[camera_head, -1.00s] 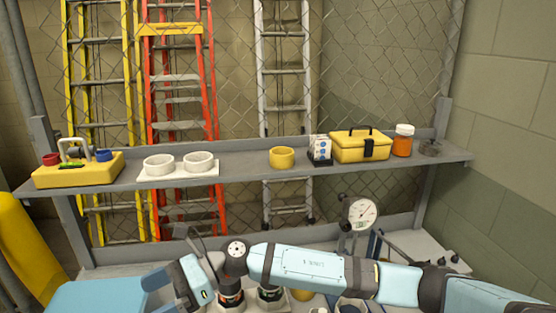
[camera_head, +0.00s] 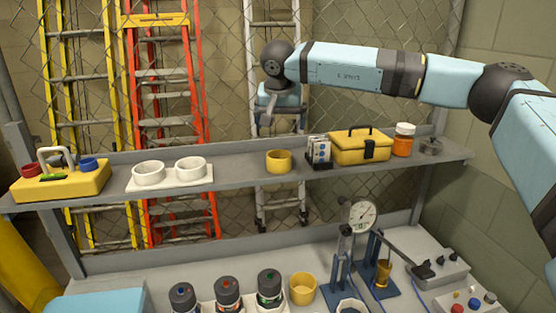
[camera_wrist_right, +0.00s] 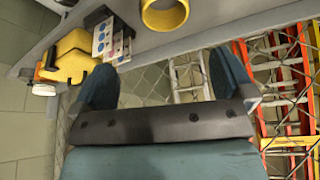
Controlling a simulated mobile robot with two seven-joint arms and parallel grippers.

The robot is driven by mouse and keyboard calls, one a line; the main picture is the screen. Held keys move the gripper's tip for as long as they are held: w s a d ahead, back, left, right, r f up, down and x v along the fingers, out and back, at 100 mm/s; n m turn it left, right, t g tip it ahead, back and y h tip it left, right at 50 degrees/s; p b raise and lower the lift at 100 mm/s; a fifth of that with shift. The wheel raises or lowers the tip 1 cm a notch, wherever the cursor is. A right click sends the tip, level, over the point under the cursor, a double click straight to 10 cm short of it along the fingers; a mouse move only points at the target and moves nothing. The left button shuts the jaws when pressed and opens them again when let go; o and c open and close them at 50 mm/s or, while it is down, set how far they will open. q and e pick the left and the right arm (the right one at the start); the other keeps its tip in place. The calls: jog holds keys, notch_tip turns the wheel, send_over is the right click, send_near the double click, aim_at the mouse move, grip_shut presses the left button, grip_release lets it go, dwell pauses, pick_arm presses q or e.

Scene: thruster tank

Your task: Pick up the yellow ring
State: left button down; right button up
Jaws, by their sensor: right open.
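The yellow ring (camera_head: 279,161) stands on the upper grey shelf, between the white ring plate and the card holder. In the right wrist view the yellow ring (camera_wrist_right: 166,27) shows at the top edge, partly cut off, with its hole visible. My right gripper (camera_head: 283,117) is above and behind the ring, pointing down, apart from it. In the wrist view its two fingers (camera_wrist_right: 160,78) are spread with nothing between them. A second yellow ring-like cup (camera_head: 303,290) stands on the lower bench. My left gripper is not in view.
The shelf (camera_head: 235,169) also holds two white rings (camera_head: 149,174), a yellow box with a handle (camera_head: 62,184), a card holder (camera_head: 319,152), a yellow toolbox (camera_head: 361,147) and an orange jar (camera_head: 403,140). A chain-link fence and ladders stand behind. A dial gauge (camera_head: 362,215) rises below.

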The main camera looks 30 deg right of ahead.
jog(key=b, duration=0.2)
send_near(279, 156)
jog(key=shift+s+f, duration=1)
jog(key=shift+f, duration=0.05)
jog(key=shift+w+d+f, duration=0.2)
jog(key=shift+f, duration=0.2)
jog(key=shift+w+a+f+b, duration=0.15)
jog(key=shift+f+b, duration=0.15)
jog(key=shift+f, duration=0.25)
jog(key=b+x, duration=0.2)
jog(key=x, duration=0.2)
jog(key=shift+w+a+r, duration=0.1)
jog(key=shift+a, duration=0.05)
jog(key=shift+w, duration=0.15)
jog(key=c, duration=0.9)
